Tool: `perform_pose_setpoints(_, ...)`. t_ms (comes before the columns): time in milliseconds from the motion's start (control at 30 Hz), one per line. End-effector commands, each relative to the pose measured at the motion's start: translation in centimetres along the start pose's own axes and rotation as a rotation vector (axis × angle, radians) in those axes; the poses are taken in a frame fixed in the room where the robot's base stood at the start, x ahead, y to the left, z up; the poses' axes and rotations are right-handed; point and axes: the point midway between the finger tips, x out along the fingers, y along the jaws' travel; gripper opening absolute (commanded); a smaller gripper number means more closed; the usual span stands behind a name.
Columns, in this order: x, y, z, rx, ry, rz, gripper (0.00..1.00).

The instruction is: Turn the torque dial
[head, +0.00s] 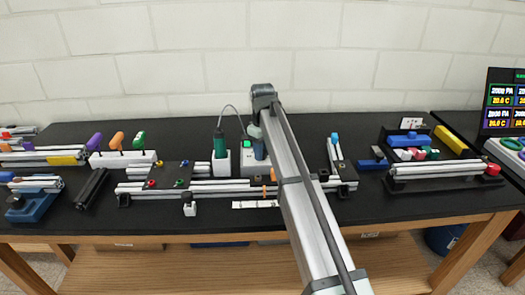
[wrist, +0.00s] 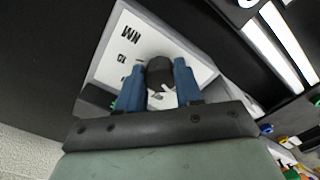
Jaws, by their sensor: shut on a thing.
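The torque dial (wrist: 160,71) is a dark round knob on the face of a white box (wrist: 130,55), which carries black markings beside the dial. In the wrist view my gripper (wrist: 160,80) has its two blue fingers on either side of the dial, shut on it. In the head view the white box (head: 247,172) stands at the back middle of the bench with a lit green display. My gripper's blue fingers (head: 259,150) are at its front, and my arm covers what lies to their right. The dial itself is hidden in the head view.
Aluminium extrusions (head: 210,188) lie in front. Colored-handled tools (head: 117,140) stand further left. A blue-and-yellow fixture area (head: 430,155) is at right. Bare black bench shows along the front.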

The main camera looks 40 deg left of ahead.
Motion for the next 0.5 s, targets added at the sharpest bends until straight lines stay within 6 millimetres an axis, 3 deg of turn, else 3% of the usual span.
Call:
perform_pose_setpoints(267, 0.01, 0.00, 0.00, 0.000, 0.000, 0.000, 0.60)
perform_pose_setpoints(500, -0.03, 0.00, 0.00, 0.000, 0.000, 0.000, 0.61)
